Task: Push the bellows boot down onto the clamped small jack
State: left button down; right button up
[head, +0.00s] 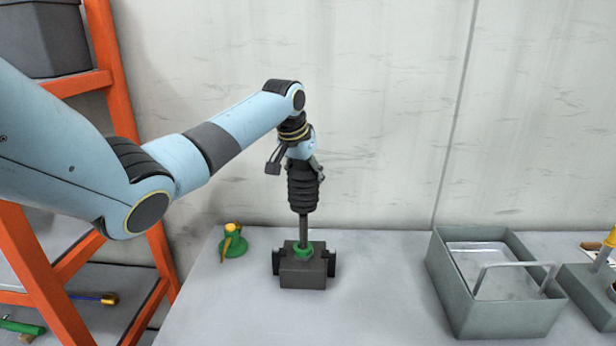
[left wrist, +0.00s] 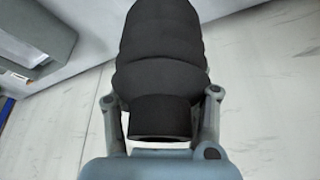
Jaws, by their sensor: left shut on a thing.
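The black ribbed bellows boot (head: 304,186) hangs upright in my left gripper (head: 302,160), which is shut on its upper end. In the left wrist view the boot (left wrist: 165,60) fills the middle, its collar between the two fingers of the gripper (left wrist: 163,118). Below, the small jack (head: 303,250) shows a green top in a dark clamp block (head: 303,272) on the table. A thin dark rod (head: 304,230) rises from the jack to the boot's lower end. The boot's lower end is well above the green part. Whether the rod's tip is inside the boot is hidden.
A green jack with yellow parts (head: 232,243) stands left of the clamp. A grey open tray with a handle (head: 460,298) is at the right, beside a grey block (head: 590,290). An orange rack (head: 120,90) stands at the left. The table front is clear.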

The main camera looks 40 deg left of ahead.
aim_at(297, 174)
pick_arm(q)
jog(key=shift+f, duration=0.6)
jog(key=shift+f+b, duration=0.9)
jog(key=shift+f, duration=0.6)
jog(key=shift+f+b, duration=0.9)
jog(key=shift+f, duration=0.85)
jog(key=c, duration=1.3)
grip_release()
jog(key=shift+s+d, duration=0.1)
jog(key=o, duration=0.6)
jog(key=v, duration=1.2)
